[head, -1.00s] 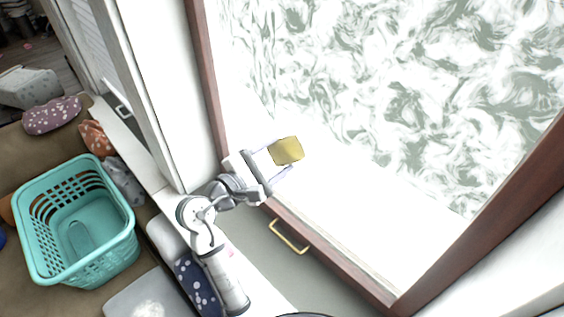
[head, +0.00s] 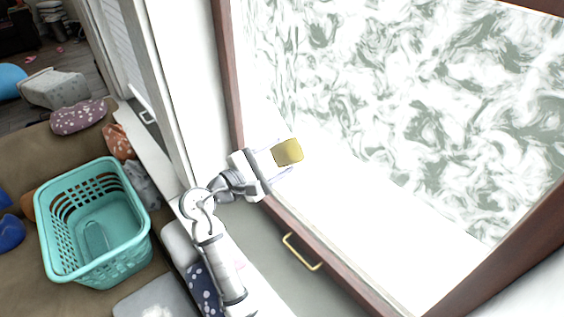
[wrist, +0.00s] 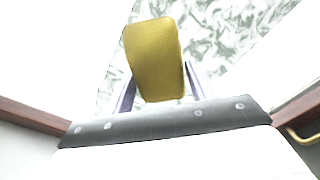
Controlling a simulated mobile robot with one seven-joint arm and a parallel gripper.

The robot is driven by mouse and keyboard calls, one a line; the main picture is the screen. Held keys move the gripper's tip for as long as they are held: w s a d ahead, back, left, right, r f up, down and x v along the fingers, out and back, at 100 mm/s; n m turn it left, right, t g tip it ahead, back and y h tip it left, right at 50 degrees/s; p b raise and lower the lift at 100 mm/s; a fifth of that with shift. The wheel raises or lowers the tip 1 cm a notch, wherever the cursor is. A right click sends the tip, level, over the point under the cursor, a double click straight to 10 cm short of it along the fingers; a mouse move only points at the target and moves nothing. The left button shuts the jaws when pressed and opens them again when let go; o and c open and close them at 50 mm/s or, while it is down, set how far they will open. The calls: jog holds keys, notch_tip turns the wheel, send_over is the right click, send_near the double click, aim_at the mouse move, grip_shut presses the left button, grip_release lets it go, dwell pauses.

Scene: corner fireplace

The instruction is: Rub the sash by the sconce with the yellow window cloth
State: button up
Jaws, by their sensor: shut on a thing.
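The yellow window cloth (head: 288,151) is a small folded yellow pad between the fingers of my gripper (head: 282,160). In the wrist view the cloth (wrist: 155,58) stands upright between the two pale fingers, and my gripper (wrist: 156,88) is shut on it. A red-brown framed window sash (head: 302,240) has a brass handle (head: 302,252) on its lower rail. The gripper is in front of the pane near the sash's lower left corner. I cannot tell whether the cloth touches the pane. No sconce is visible in these frames.
A turquoise basket (head: 95,225) stands at the left on a brown surface. Several cushions, one a purple spotted cushion (head: 78,117), lie around it. A white window post (head: 185,90) rises left of the sash. Marbled white and green shows through the pane.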

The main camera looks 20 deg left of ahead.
aim_at(311, 160)
jog(key=shift+w+a, duration=0.45)
jog(key=shift+a, duration=0.3)
jog(key=shift+d+r, duration=0.1)
jog(key=shift+r, duration=1)
jog(key=shift+s+d, duration=0.75)
jog(key=shift+d, duration=0.45)
jog(key=shift+s+d, duration=0.75)
jog(key=shift+d, duration=0.4)
jog(key=shift+s+d, duration=0.75)
jog(key=shift+d, duration=0.45)
jog(key=shift+s+d, duration=0.85)
jog(key=shift+d, duration=0.25)
jog(key=shift+s+d, duration=0.8)
jog(key=shift+d, duration=0.25)
jog(key=shift+w+r, duration=0.1)
jog(key=shift+r, duration=1)
jog(key=shift+w+a, duration=1.25)
jog(key=shift+a, duration=0.7)
jog(key=shift+w+a, duration=1.25)
jog(key=shift+a, duration=0.65)
jog(key=shift+w+a, duration=1.25)
jog(key=shift+a, duration=0.7)
jog(key=shift+w+a, duration=0.55)
jog(key=shift+a, duration=0.15)
jog(key=shift+w+a, duration=0.5)
jog(key=shift+a, duration=0.2)
